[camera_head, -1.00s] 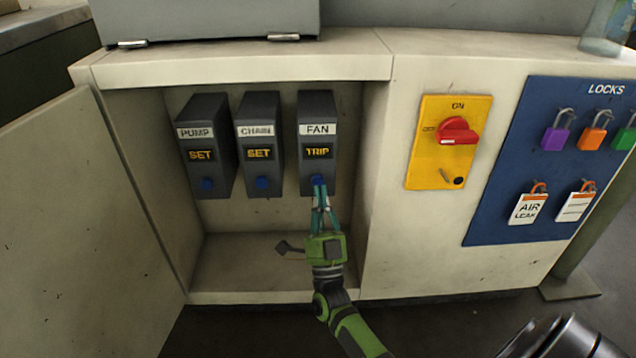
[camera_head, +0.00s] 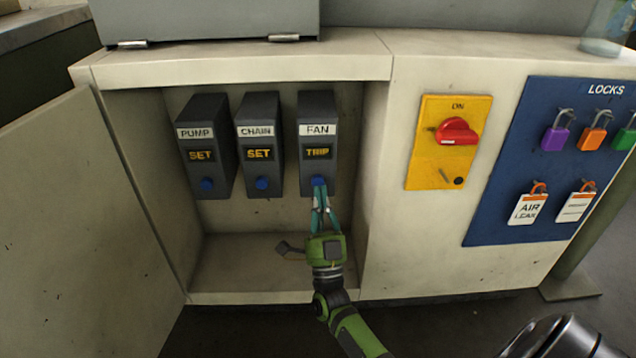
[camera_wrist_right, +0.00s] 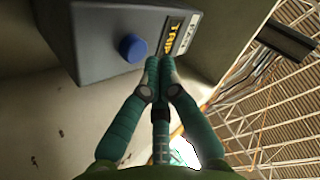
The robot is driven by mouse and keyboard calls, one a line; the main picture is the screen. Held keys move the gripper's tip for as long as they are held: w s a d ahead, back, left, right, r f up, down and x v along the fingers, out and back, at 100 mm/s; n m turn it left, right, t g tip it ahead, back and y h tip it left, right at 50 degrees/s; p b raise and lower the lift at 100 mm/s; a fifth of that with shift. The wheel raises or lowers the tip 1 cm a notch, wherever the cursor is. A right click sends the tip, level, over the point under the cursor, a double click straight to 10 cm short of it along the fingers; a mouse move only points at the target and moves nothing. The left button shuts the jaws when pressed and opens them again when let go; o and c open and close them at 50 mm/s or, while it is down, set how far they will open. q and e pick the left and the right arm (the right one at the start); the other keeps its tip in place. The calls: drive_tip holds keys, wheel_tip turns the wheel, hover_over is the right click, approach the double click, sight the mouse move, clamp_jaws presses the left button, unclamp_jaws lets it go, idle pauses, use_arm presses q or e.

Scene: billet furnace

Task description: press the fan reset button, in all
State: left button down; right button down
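The fan box (camera_head: 318,160) is the rightmost of three dark grey boxes in the open cabinet, and its display (camera_head: 318,152) reads TRIP. Its round blue button (camera_head: 317,181) sits below the display; the button also shows in the right wrist view (camera_wrist_right: 132,47). My right gripper (camera_head: 319,188) is in front of the lower part of the fan box, pointing at the button and partly covering it. In the wrist view its fingertips (camera_wrist_right: 160,64) are together, empty, and appear beside the button. I cannot tell whether they touch the box. My left gripper is not in view.
The pump box (camera_head: 207,172) and chain box (camera_head: 260,170) stand left of the fan box, both reading SET. The cabinet's right wall is close to my right gripper. A yellow panel with a red rotary switch (camera_head: 457,131) and a blue lock board (camera_head: 510,160) are further right.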

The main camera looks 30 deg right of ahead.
drive_tip(key=shift+w, duration=0.15)
drive_tip(key=shift+w+d, duration=0.2)
drive_tip(key=shift+w, duration=0.05)
drive_tip(key=shift+w+d+b, duration=0.25)
drive_tip(key=shift+w+b, duration=0.1)
idle(0.7)
drive_tip(key=shift+s+a, duration=0.1)
drive_tip(key=shift+s, duration=0.05)
drive_tip(key=shift+s+a+p, duration=0.35)
drive_tip(key=shift+s+p, duration=0.15)
drive_tip(key=shift+s, duration=0.1)
